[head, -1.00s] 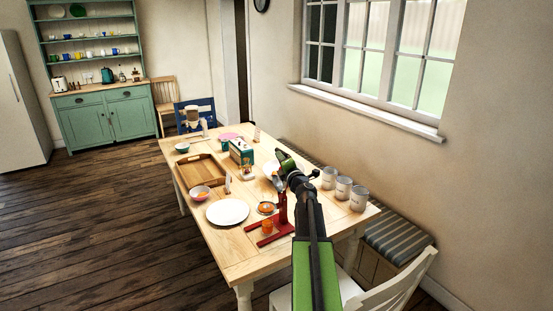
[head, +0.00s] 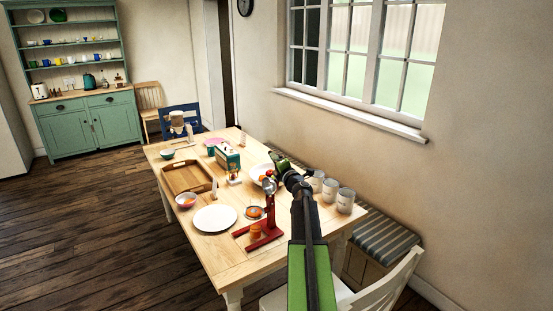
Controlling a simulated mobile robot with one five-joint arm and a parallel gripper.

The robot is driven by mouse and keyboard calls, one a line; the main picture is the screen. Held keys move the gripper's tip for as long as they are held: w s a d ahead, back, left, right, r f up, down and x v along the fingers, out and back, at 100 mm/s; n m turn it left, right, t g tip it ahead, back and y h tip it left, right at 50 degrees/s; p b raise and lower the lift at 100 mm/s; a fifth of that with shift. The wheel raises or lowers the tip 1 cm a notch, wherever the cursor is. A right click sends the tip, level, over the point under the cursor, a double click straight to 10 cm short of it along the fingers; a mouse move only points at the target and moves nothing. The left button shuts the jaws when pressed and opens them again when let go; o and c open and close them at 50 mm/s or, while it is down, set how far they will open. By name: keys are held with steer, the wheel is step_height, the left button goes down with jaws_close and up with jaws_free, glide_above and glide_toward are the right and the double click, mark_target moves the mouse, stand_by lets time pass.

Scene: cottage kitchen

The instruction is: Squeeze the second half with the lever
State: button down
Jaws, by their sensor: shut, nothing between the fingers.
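The red lever juicer (head: 268,215) stands on the table's near right part, with an upright post and a red base. A small orange thing (head: 255,231), perhaps a cup or glass, is at its base. An orange half (head: 254,212) seems to lie in a small dish just left of the post. My gripper (head: 275,157) is shut and empty, above the table beyond the juicer's top. My wrist partly covers that area, so I cannot tell whether it touches the lever.
A white plate (head: 215,219), a wooden tray (head: 174,183) and a small bowl (head: 186,200) are left of the juicer. Several pale canisters (head: 345,201) stand to the right. A teal box-like thing (head: 228,158) is farther back. A white chair (head: 385,285) is at the near right.

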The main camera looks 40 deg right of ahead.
steer(key=s+a+r+p, duration=0.1)
steer(key=s+a, duration=0.6)
steer(key=s, duration=0.2)
steer(key=shift+r+p, duration=0.4)
steer(key=shift+a, duration=0.1)
